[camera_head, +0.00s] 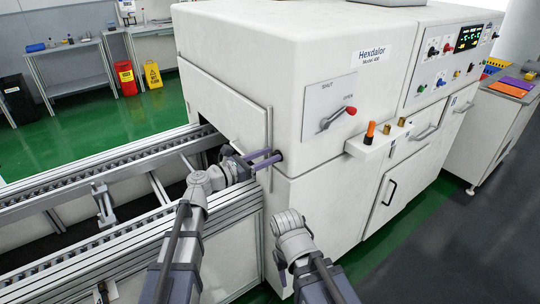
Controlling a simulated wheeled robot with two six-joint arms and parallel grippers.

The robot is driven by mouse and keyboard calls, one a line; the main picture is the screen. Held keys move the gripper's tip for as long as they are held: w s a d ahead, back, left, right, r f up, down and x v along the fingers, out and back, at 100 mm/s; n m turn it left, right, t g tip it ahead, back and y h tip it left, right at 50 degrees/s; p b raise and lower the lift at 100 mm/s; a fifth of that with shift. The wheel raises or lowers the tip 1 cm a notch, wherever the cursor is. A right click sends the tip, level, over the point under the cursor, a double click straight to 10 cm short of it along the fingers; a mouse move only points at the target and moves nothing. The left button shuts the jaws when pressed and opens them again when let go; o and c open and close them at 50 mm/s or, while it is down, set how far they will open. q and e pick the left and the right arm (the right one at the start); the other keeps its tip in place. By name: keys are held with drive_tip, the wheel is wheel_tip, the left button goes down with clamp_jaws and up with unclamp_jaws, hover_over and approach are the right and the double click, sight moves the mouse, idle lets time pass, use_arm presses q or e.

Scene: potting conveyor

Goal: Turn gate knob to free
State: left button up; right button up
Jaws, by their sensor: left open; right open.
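A small dark round knob (279,155) sits on the front of the white machine, at the lower corner beside the conveyor opening. I take it to be the gate knob; its markings are too small to read. My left gripper (270,158) is open, with its two purple fingers pointing right and their tips at the knob. I cannot tell whether they touch it. My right gripper (281,270) is open and empty, low in front of the machine and below the knob, partly hidden by its own wrist.
A red-tipped lever (338,117) on a SHUT/OPEN plate (318,98) points toward OPEN. A ledge with an orange-handled tool (370,132) juts out to its right. The roller conveyor (95,185) runs left from the machine.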

use_arm(q)
drive_tip(key=shift+w+d, duration=0.3)
drive_tip(key=shift+d, duration=0.15)
clamp_jaws()
